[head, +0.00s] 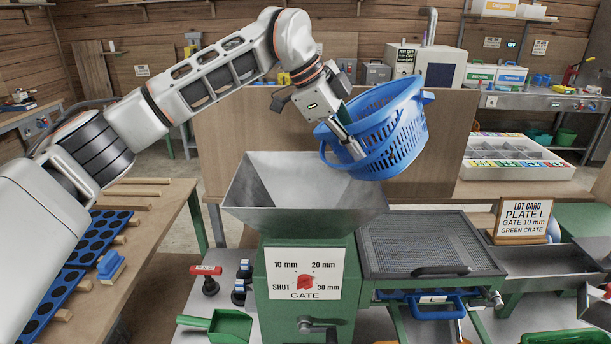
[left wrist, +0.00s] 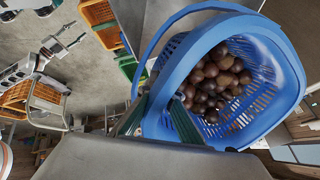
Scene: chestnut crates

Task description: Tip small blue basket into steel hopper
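The small blue basket (head: 385,130) hangs in the air above and to the right of the steel hopper (head: 300,205), tilted in the head view. My left gripper (head: 347,140) is shut on the basket's near left rim. In the left wrist view the basket (left wrist: 276,50) holds a heap of brown chestnuts (left wrist: 215,80), and the fingers (left wrist: 158,115) sit at its rim. The hopper's open mouth lies below and left of the basket; the part of its inside that shows is bare. A dark and pale part at the head view's right edge may be my right gripper; its fingers cannot be made out.
Under the hopper stands a green machine with a gate dial (head: 306,283). A mesh screen (head: 425,245) lies to its right. A lot card (head: 523,220) reads plate L, gate 10 mm, green crate. A wooden panel (head: 230,130) stands behind. A green scoop (head: 230,326) lies front left.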

